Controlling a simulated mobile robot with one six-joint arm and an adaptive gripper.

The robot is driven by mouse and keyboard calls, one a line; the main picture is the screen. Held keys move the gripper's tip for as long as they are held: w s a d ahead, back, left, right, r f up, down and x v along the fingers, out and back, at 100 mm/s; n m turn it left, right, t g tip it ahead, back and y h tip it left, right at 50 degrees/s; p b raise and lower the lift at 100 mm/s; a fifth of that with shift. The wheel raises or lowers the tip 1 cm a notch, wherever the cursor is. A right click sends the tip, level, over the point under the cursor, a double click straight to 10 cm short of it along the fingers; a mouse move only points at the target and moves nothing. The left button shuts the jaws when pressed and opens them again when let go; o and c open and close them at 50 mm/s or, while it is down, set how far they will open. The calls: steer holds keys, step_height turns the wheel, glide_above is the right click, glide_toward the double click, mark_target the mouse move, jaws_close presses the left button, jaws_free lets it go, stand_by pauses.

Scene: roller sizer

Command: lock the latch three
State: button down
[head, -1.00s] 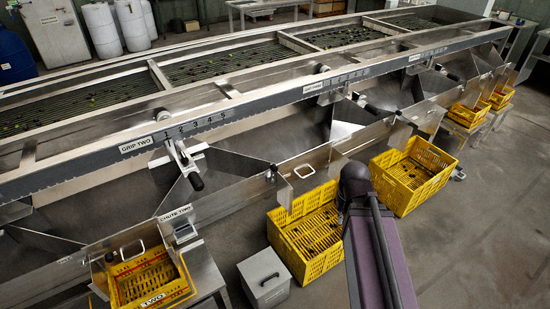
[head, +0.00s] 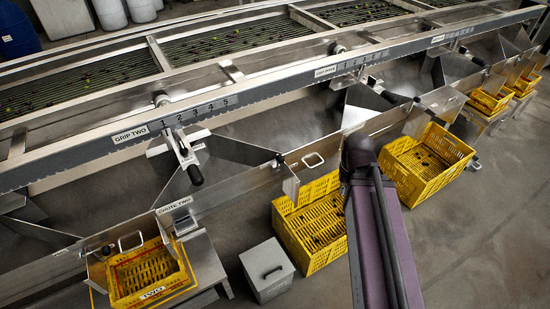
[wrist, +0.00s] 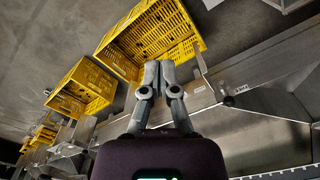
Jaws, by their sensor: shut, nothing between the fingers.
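My gripper (wrist: 161,70) is shut and empty in the wrist view, in front of a yellow crate and beside the steel chute edge. In the head view my purple arm hides its fingers. A plate marked like "GRIP THREE" (head: 326,71) is on the long rail. Below and right of it is a black-ended handle (head: 388,96) on the machine, apart from my arm. A small dark knob (head: 280,158) sits on the chute wall, and a similar knob (wrist: 229,101) shows in the wrist view. I cannot tell which part is latch three.
The GRIP TWO handle (head: 194,172) hangs near a scale at the left. Yellow crates (head: 279,222) stand under the chutes, with another crate (head: 465,152) to the right. Open floor lies at the lower right.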

steer(key=w+a+f+n+t+h+b, duration=0.1)
steer(key=w+a+f+n+h+b, duration=0.1)
steer(key=w+a+n, duration=0.4)
steer(key=w+a+f+n+t+h+b, duration=0.2)
steer(key=w+a+n+b, duration=0.3)
steer(key=a+n, duration=0.5)
steer(key=w+a+f+n+t+h+b, duration=0.1)
steer(key=w+a+f+n+h+b, duration=0.1)
steer(key=w+a+n, duration=0.7)
steer(key=a+f+b, duration=0.1)
steer(key=a+b, duration=0.1)
steer(key=a, duration=0.5)
steer(key=shift+w+a+f, duration=0.15)
steer(key=shift+a, duration=0.1)
steer(key=shift+f+b, duration=0.1)
steer(key=shift+b, duration=0.25)
steer(key=w+d+r+b+x, duration=0.1)
steer(key=d+r+b+x, duration=0.1)
steer(key=b+x, duration=0.6)
steer(key=shift+w+b+x, duration=0.2)
steer(key=shift+b+x, duration=0.1)
steer(key=shift+x, duration=2.4)
steer(key=shift+r, duration=0.1)
